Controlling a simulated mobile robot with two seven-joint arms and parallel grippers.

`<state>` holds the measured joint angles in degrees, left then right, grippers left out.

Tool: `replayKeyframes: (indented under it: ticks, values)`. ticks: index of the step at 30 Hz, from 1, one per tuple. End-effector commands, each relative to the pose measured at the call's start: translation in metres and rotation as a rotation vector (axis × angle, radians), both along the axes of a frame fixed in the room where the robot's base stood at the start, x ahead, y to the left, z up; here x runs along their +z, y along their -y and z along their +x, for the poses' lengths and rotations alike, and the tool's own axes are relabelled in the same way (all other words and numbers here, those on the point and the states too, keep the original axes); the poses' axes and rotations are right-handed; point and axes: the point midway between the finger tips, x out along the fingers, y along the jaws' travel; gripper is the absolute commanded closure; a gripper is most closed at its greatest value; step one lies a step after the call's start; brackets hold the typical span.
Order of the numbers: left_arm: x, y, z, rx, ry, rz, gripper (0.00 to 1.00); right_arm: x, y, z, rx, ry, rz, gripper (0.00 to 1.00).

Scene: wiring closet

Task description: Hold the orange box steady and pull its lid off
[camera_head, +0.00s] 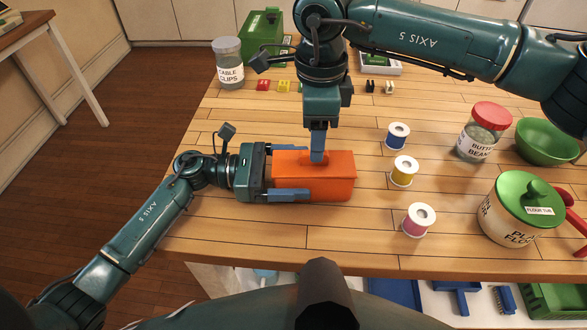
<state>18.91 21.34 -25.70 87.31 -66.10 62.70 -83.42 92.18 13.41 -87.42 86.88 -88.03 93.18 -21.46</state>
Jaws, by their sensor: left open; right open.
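The orange box (325,192) stands on the wooden table in front of me with its orange lid (338,166) on top. My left gripper (303,171) reaches in from the left, open, with one blue finger along the box's near side and one along its far side. I cannot tell whether the fingers touch the box. My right gripper (318,157) points down from above, open, with its fingertips at the middle of the lid, where a small raised handle partly shows. The fingers overlap in this view and hide much of the handle.
Three thread spools, blue (397,135), yellow (404,171) and pink (418,219), stand right of the box. Farther right are a red-lidded jar (484,132), a green bowl (546,141) and a green-lidded canister (517,214). A cable-clip jar (229,65) and green box (262,32) stand at the back.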

Motion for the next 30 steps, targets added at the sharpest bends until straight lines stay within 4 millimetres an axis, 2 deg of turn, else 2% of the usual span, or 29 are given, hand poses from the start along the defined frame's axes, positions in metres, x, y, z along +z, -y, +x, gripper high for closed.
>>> replayKeyframes:
  ticks: [4,8,15,21,25,30]
  values:
    - [0.000,-0.004,0.000,0.001,0.000,0.001,0.15,0.000,0.000,0.000,0.000,0.000,0.000,0.45]
    - [-0.001,-0.020,-0.001,0.001,0.000,0.003,0.15,0.000,0.000,0.000,0.000,0.000,0.000,0.45]
    - [-0.001,-0.072,-0.005,0.003,-0.001,0.004,0.15,0.000,0.000,0.000,-0.001,0.000,0.000,0.45]
    - [-0.001,-0.105,-0.008,0.002,-0.002,0.002,0.15,0.000,0.000,0.000,-0.001,0.000,0.000,0.45]
    - [0.000,-0.117,-0.009,0.000,0.000,0.001,0.15,0.000,0.000,0.000,-0.001,0.000,0.000,0.45]
    - [0.000,-0.120,-0.010,0.000,0.000,0.000,0.15,0.000,0.000,0.000,-0.001,0.000,0.000,0.45]
